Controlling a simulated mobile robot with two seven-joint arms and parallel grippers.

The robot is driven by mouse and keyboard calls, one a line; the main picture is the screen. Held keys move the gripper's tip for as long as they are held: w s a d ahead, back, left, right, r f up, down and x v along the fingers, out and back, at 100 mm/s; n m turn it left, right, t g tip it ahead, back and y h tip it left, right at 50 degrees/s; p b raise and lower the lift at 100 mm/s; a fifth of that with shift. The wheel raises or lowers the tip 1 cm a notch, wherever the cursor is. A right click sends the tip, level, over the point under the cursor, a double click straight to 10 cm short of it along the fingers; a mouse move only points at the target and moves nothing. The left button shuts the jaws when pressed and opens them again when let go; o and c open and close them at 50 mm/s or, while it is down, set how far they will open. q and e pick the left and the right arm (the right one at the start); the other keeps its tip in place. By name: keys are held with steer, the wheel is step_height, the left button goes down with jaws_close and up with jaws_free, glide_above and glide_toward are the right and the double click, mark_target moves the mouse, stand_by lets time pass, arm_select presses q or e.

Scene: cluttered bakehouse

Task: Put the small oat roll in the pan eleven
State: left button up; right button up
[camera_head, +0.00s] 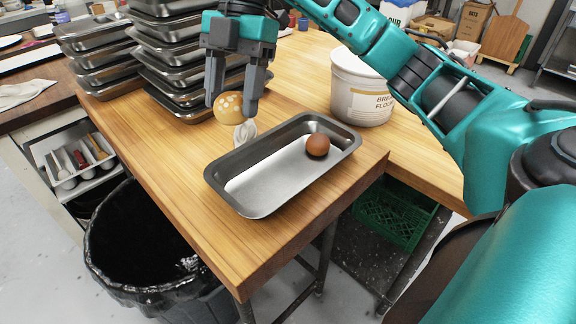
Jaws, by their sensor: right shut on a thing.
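The small oat roll (229,109), golden with pale flecks on top, is between the fingers of my right gripper (232,106). The gripper is shut on it, pointing down, at the far left of a grey metal pan. This loose pan (243,200) lies on the wooden table near its front corner. I can read no number on it, so I cannot tell if it is pan eleven. A round brown thing (318,146), like an egg or a ball, lies in the pan's right part. My left gripper is not in view.
Stacked metal pans (178,76) stand behind the roll, at the left. A small white object (245,133) is just below the roll by the pan. A white flour tub (360,90) stands behind the pan. A black-lined bin (140,235) is below the table's left edge.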

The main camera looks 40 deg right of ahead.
steer(key=m, duration=0.1)
steer(key=d+r+m+t, duration=0.1)
steer(key=m, duration=0.1)
steer(key=shift+s+d+r+m, duration=0.25)
steer(key=shift+s+r+m, duration=0.05)
steer(key=shift+r+m, duration=0.1)
steer(key=shift+f+t, duration=0.2)
steer(key=shift+t, duration=0.1)
steer(key=b, duration=0.2)
glide_above(249, 196)
steer(key=d, duration=0.2)
steer(key=f, duration=1.4)
steer(key=shift+a+f, duration=0.2)
steer(key=shift+f, duration=2.5)
steer(key=o, duration=0.8)
steer(key=v, duration=1.2)
steer(key=shift+d+p, duration=0.15)
steer(key=shift+p, duration=0.15)
